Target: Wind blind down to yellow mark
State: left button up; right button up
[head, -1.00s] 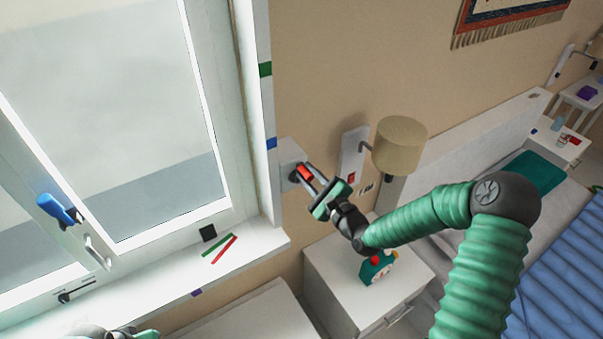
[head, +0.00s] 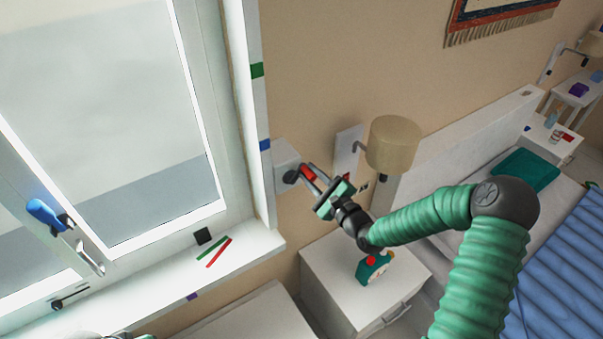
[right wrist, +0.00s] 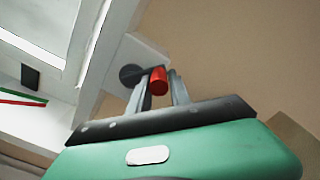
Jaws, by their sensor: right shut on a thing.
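A white crank box (head: 283,157) is on the wall right of the window, with a dark round hub and a red crank handle (head: 308,172). My right gripper (head: 311,178) is shut on the red handle. In the right wrist view, the red handle (right wrist: 158,81) sits between the two fingers, beside the dark hub (right wrist: 131,75). The window (head: 110,110) is pale above and grey below; I cannot tell whether this border is the blind's edge. A green mark (head: 257,70) and a blue mark (head: 264,145) are on the window's side frame. I see no yellow mark.
A lamp (head: 394,145) hangs just right of my right gripper. The sill (head: 150,290) holds a red and a green stick.

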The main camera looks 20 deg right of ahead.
jog(key=shift+d+f, duration=0.4)
jog(key=shift+f, duration=0.2)
jog(key=shift+d, duration=0.15)
jog(key=shift+o, duration=0.5)
jog(key=shift+f+b, duration=0.7)
jog(key=shift+f, duration=0.1)
jog(key=shift+c, duration=0.2)
